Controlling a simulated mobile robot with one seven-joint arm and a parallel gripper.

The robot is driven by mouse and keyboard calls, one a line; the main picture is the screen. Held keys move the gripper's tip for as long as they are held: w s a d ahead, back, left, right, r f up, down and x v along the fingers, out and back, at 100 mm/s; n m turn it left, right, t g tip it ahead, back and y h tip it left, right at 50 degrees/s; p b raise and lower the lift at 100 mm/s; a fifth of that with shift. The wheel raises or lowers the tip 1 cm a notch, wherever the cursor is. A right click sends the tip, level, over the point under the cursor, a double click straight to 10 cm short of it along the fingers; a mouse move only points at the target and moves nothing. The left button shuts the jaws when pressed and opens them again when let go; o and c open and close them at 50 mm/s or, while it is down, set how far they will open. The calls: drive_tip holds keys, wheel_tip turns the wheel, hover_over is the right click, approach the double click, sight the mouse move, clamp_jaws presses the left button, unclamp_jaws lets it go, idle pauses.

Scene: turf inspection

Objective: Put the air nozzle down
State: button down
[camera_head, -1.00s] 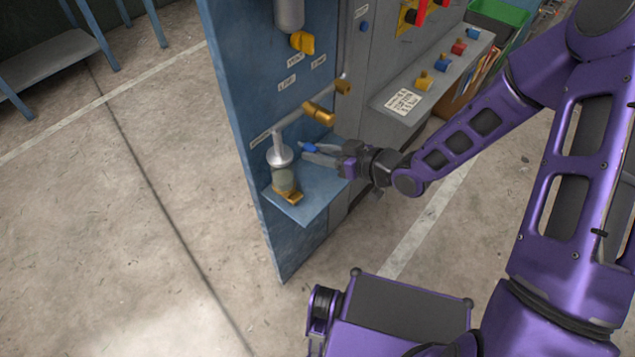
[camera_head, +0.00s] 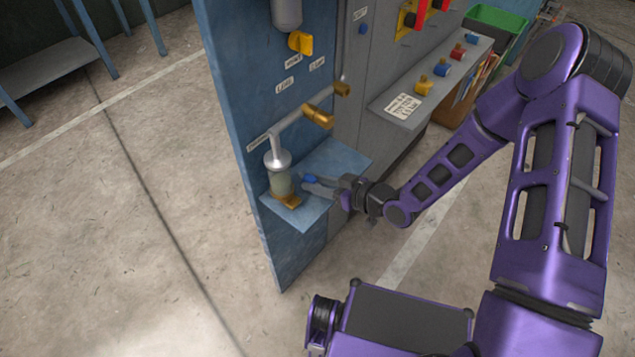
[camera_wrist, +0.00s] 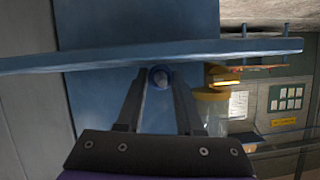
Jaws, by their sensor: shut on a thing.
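The air nozzle (camera_head: 309,179) is a small blue piece at the tips of my gripper (camera_head: 314,183), over the blue shelf (camera_head: 338,160). In the wrist view, the nozzle's round blue end (camera_wrist: 158,77) sits between the two dark fingers (camera_wrist: 157,85), which are shut on it. The shelf shows there as a blue edge (camera_wrist: 90,56) running right beside the nozzle. I cannot tell whether the nozzle touches the shelf. Most of the nozzle is hidden by the fingers.
A glass bowl unit (camera_head: 280,183) with a brass foot stands at the shelf's left part, close to my fingertips. A grey pipe with a brass valve (camera_head: 319,116) runs above the shelf. A ledge with coloured knobs (camera_head: 424,85) is to the right.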

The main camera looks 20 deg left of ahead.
drive_tip(key=c, duration=0.5)
unclamp_jaws()
drive_tip(key=shift+f, duration=0.1)
drive_tip(key=shift+c, duration=0.2)
drive_tip(key=shift+r, duration=0.2)
drive_tip(key=p+v, duration=0.2)
drive_tip(key=v, duration=1)
drive_tip(key=shift+f, duration=0.1)
